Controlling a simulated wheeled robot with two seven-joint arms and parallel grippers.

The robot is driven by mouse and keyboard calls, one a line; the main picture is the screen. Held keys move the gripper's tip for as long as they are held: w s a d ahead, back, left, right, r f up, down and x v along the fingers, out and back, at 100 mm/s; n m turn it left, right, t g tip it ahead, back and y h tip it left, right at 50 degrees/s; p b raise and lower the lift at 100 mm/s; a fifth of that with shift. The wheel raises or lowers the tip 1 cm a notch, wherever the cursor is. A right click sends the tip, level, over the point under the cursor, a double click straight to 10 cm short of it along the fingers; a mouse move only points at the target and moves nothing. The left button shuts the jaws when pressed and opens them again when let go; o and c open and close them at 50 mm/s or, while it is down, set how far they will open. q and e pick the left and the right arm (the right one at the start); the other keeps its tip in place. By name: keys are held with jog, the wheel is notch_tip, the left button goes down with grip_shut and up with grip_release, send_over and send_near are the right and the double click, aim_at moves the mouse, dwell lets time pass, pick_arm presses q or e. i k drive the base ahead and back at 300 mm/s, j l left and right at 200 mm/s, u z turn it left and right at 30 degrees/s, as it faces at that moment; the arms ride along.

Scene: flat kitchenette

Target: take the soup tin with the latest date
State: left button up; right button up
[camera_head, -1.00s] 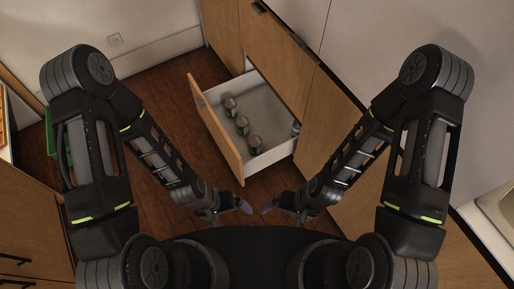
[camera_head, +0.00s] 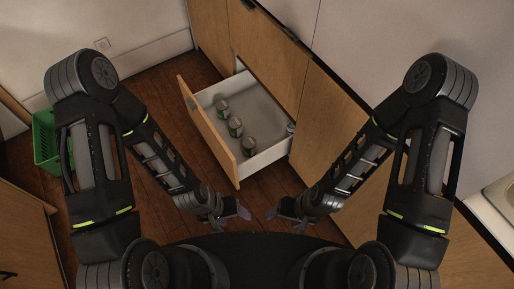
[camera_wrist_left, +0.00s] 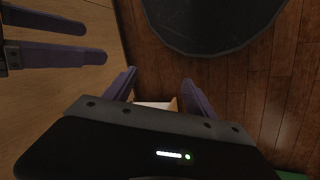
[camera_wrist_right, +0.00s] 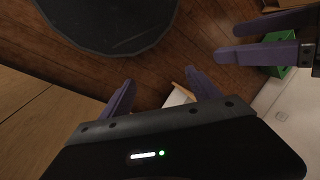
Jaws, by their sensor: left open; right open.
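Three soup tins stand in a row in the open drawer (camera_head: 262,108): a far tin (camera_head: 222,107), a middle tin (camera_head: 235,127) and a near tin (camera_head: 248,146). Their dates are too small to read. My left gripper (camera_head: 243,212) is open and empty, in front of and below the drawer in the head view. My right gripper (camera_head: 273,213) is open and empty, a little to its right. In the left wrist view the open fingers (camera_wrist_left: 158,85) frame a small part of the drawer. The right wrist view also shows open fingers (camera_wrist_right: 160,90).
The drawer front (camera_head: 207,133) stands out from the wooden cabinet (camera_head: 330,125) over the brown floor. A green crate (camera_head: 45,140) stands at the left by another cabinet (camera_head: 25,235). Floor is free left of the drawer.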

aim_at(249, 143)
jog(key=j+z, duration=0.15)
jog(key=z, duration=0.25)
jog(key=i+j+z, duration=0.1)
jog(key=z, duration=0.3)
jog(key=j+z, duration=0.25)
jog(key=z, duration=0.15)
jog(key=j+z, duration=0.15)
jog(key=z, duration=0.25)
jog(key=k+j+z, duration=0.15)
jog(key=j, duration=0.3)
jog(key=j+z, duration=0.1)
jog(key=j, duration=0.3)
jog(key=k+j+z, duration=0.15)
jog(key=j, duration=0.3)
jog(key=k+j+z, duration=0.1)
jog(key=j, duration=0.3)
jog(key=k+j+z, duration=0.15)
jog(key=j, duration=0.25)
jog(key=k+j+z, duration=0.1)
jog(key=j, duration=0.25)
jog(key=k+j, duration=0.3)
jog(key=j, duration=0.15)
